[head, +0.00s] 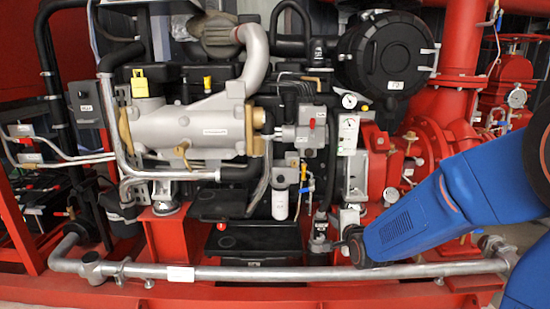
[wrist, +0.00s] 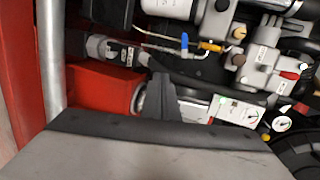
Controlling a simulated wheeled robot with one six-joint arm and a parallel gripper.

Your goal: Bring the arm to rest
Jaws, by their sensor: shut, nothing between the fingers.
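My blue arm (head: 425,215) reaches in from the right of the head view, in front of the fire pump's lower right side. Its dark far end is near the grey pipe at the front of the pump. In the wrist view my gripper (wrist: 170,85) shows as dark fingers together above a wide grey body, with nothing between them. Red frame parts and a white-and-grey cylindrical part lie behind the fingers; whether they touch cannot be told.
A grey pipe (head: 290,272) runs along the front of the red base. The engine's silver cylinder (head: 190,130), a white filter (head: 280,203) and a round black housing (head: 385,60) stand behind. A blue-handled valve (wrist: 184,41) and gauges are close by in the wrist view.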

